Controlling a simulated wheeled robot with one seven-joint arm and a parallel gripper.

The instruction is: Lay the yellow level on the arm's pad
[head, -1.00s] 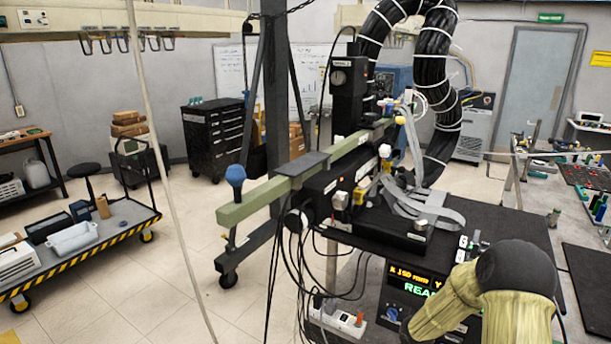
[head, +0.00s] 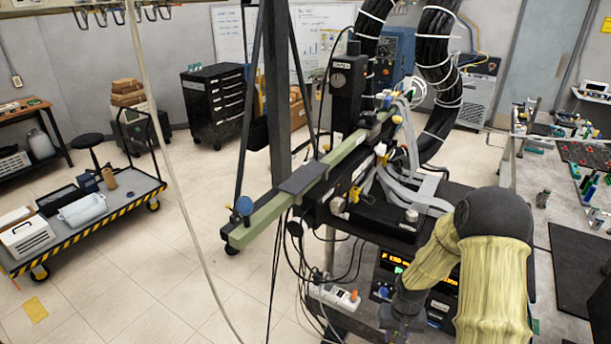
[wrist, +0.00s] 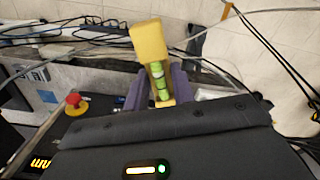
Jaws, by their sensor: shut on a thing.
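The yellow level (wrist: 149,42) with green vials stands out between the purple fingers of my gripper (wrist: 158,88) in the wrist view. The gripper is shut on it. In the head view my gripper (head: 398,322) is low at the bottom edge, in front of the bench's display box, and the level cannot be made out there. The arm is a long green beam (head: 262,222), with a dark flat pad (head: 303,178) across its middle. The pad looks bare. My gripper is below and to the right of the pad, well apart from it.
A blue knob (head: 244,205) stands up at the beam's near end. Black cables hang below the beam, and grey ribbon cables (head: 400,185) lie to its right. A display box (head: 445,300) and a power strip (head: 335,297) are near my gripper.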

